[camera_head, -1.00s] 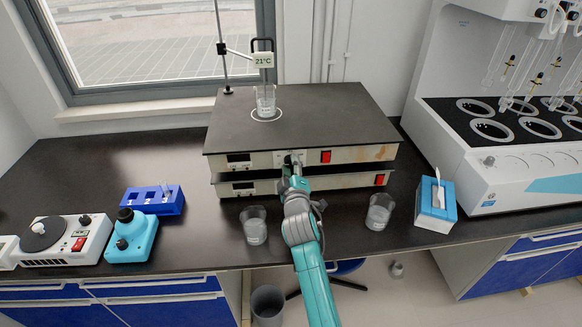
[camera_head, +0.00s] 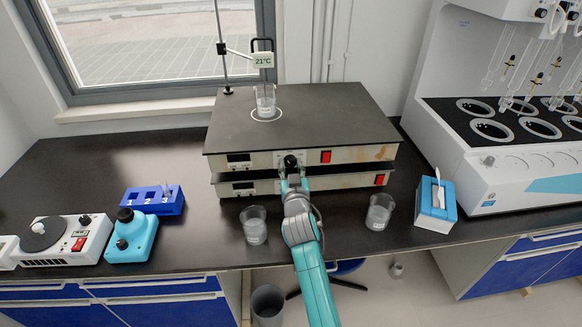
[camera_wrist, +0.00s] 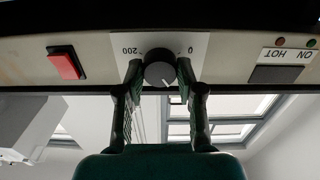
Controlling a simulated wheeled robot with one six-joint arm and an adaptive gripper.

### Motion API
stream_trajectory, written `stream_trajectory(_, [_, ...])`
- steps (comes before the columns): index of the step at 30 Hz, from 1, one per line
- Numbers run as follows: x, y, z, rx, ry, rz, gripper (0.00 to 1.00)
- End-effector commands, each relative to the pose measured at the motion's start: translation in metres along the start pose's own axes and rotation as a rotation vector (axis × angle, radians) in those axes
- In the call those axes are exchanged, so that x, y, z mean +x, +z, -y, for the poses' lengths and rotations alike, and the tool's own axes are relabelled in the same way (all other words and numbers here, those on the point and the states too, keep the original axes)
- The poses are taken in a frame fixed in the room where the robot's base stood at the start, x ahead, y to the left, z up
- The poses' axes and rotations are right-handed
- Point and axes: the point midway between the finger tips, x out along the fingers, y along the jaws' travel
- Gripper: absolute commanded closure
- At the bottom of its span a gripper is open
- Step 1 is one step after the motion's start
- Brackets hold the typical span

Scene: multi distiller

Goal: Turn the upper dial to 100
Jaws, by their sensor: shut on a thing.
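The upper dial (camera_head: 290,161) is a round black knob on the front of the upper hot plate (camera_head: 355,154). In the wrist view the dial (camera_wrist: 160,74) sits in front of a white scale plate, whose upside-down marks read 200 at left and 0 at right. Its white pointer line slants down and slightly right in that view. My gripper (camera_head: 292,173) is at the dial, and the wrist view shows its two fingers (camera_wrist: 160,80) closed on the knob's left and right sides. The lower unit's dial is hidden behind my gripper.
A red switch (camera_head: 325,157) sits right of the dial. A beaker (camera_head: 266,101) stands on the plate below a thermometer display (camera_head: 263,60) reading 21°C. Two beakers, left (camera_head: 254,226) and right (camera_head: 379,212), flank my arm on the dark bench.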

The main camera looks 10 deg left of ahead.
Motion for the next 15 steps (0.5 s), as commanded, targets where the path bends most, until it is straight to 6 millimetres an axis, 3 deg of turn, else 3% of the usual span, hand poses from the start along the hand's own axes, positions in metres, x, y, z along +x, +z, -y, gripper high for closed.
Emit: stream_trajectory(15, [-0.0002,0.0014,0.0000,0.416,0.001,0.003,0.98])
